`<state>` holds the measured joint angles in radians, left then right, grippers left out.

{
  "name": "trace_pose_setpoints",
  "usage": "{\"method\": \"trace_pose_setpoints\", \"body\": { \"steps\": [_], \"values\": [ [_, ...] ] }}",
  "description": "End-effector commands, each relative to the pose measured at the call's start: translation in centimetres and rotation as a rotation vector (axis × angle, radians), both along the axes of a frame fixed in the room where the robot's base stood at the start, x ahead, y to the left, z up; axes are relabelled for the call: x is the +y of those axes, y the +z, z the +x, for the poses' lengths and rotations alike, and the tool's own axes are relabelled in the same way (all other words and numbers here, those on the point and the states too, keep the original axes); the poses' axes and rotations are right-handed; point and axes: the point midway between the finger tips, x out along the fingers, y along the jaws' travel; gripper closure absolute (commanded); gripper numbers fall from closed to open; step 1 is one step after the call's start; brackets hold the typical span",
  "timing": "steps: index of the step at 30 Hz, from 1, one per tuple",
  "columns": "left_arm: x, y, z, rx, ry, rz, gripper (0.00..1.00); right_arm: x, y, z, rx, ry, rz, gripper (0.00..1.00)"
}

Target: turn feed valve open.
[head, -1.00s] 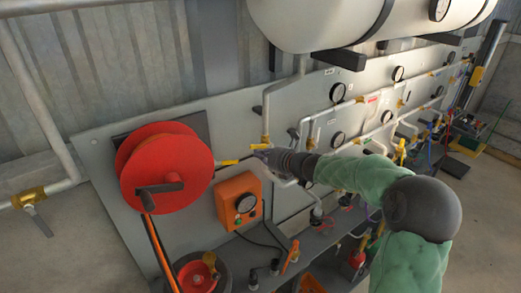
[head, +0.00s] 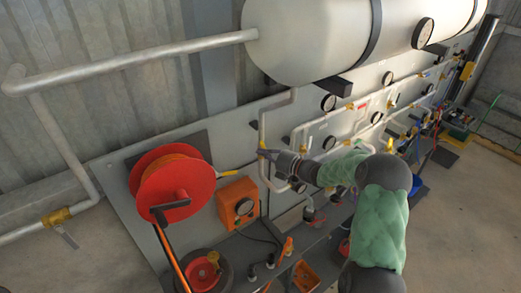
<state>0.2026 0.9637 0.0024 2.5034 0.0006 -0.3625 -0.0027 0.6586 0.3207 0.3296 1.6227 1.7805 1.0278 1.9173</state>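A pale pipe comes down from the white tank (head: 330,32) and carries a small yellow fitting (head: 262,146). My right gripper (head: 264,154) is at this fitting, its dark fingers pointing left. Its fingers are too small and overlapped to show whether they are open, or whether they touch the fitting. A brass valve (head: 56,217) with a grey lever (head: 68,237) sits on the pipe at the far left, well away from the gripper. No readable label shows which valve is the feed valve. My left gripper is out of view.
Several gauges and pipes line the panel to the right. A shelf with tools (head: 285,262) runs below.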

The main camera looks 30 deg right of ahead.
Motion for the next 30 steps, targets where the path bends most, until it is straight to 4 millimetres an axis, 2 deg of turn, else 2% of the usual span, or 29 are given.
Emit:
{"method": "trace_pose_setpoints", "body": {
  "steps": [1,5,9,30],
  "values": [
    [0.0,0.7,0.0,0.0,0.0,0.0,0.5,-0.4,0.5,0.0,0.001,-0.005,0.033,1.0],
    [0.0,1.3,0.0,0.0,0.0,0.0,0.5,-0.8,0.6,0.1,0.008,-0.003,0.108,1.0],
    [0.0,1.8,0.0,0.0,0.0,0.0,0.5,-1.1,0.7,0.1,0.007,-0.004,0.102,1.0],
    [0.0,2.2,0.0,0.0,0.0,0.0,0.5,-1.4,0.6,0.1,0.008,-0.003,0.099,1.0]
  ]
}}
